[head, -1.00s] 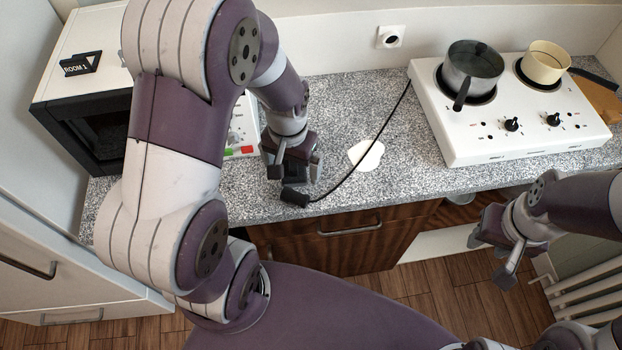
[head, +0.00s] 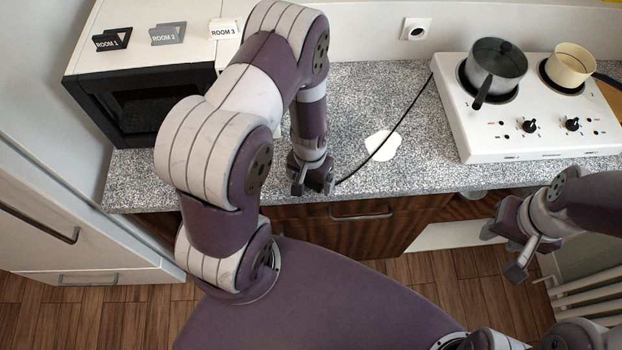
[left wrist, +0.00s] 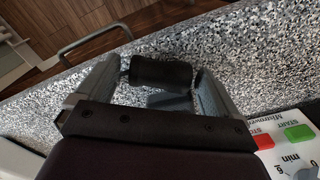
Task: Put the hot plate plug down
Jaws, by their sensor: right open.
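The hot plate plug (left wrist: 160,72) is a black, rounded piece in the left wrist view. It lies crosswise between the two grey fingers of my left gripper (left wrist: 160,78), which appear to touch its ends. The gripper is low over the speckled counter, near its front edge. In the head view my left gripper (head: 312,188) hides the plug. The black cord (head: 402,122) runs from beside it up to the white hot plate (head: 550,143). Whether the plug touches the counter is not clear. My right gripper (head: 506,256) is open and empty, in front of the counter at the right.
A wall socket (head: 416,29) is behind the counter (head: 240,185). A pale spill-like patch (head: 383,145) lies beside the cord. A lidded pot (head: 496,65) and a cream pan (head: 570,66) stand on the hot plate. A microwave (head: 140,105) carrying room signs is at left.

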